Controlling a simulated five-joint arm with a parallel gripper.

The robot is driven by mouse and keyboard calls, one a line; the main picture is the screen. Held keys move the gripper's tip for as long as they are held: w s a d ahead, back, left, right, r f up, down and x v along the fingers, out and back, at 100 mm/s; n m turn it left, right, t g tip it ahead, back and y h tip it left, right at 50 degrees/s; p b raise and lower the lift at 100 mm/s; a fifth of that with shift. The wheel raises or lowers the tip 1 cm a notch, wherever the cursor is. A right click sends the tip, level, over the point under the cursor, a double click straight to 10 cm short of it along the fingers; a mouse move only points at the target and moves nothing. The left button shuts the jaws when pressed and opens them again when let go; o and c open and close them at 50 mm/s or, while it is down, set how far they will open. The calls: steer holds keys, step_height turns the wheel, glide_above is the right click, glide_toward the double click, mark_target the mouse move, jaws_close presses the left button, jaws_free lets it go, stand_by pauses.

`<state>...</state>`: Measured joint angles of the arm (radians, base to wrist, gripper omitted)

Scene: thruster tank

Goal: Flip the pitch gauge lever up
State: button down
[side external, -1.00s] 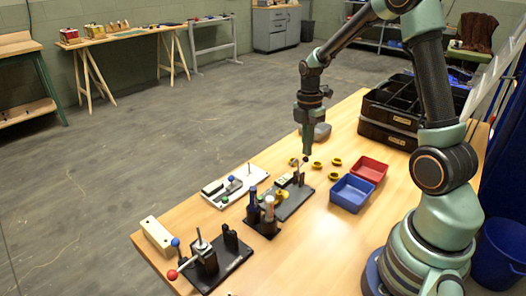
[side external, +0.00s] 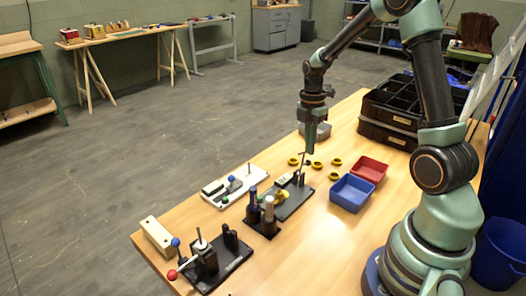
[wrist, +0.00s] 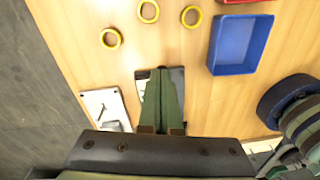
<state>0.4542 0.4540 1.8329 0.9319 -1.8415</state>
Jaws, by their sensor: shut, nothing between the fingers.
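A dark plate (side external: 294,206) on the table carries a small gauge block with a pale face (side external: 284,181) and a thin upright post or lever (side external: 301,168). I take this as the pitch gauge, but no label is readable. The thin part looks roughly upright in the side view. My gripper (side external: 311,150) is shut and empty, pointing down just right of and near the thin part's top; I cannot tell whether they touch. In the wrist view my shut fingers (wrist: 158,72) cover most of the plate (wrist: 176,76) and hide the lever.
Yellow rings (side external: 337,161) lie behind the gauge. A blue bin (side external: 352,193) and red bin (side external: 370,170) stand to its right. A white panel (side external: 234,187), a dark stand with cylinders (side external: 268,215) and a red-knobbed lever device (side external: 207,263) stand to its left and front.

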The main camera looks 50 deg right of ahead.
steer(key=shift+r, duration=0.5)
steer(key=w+d+r, duration=0.1)
steer(key=d, duration=1)
steer(key=shift+d+r, duration=0.2)
steer(key=shift+d, duration=0.1)
steer(key=shift+w, duration=0.1)
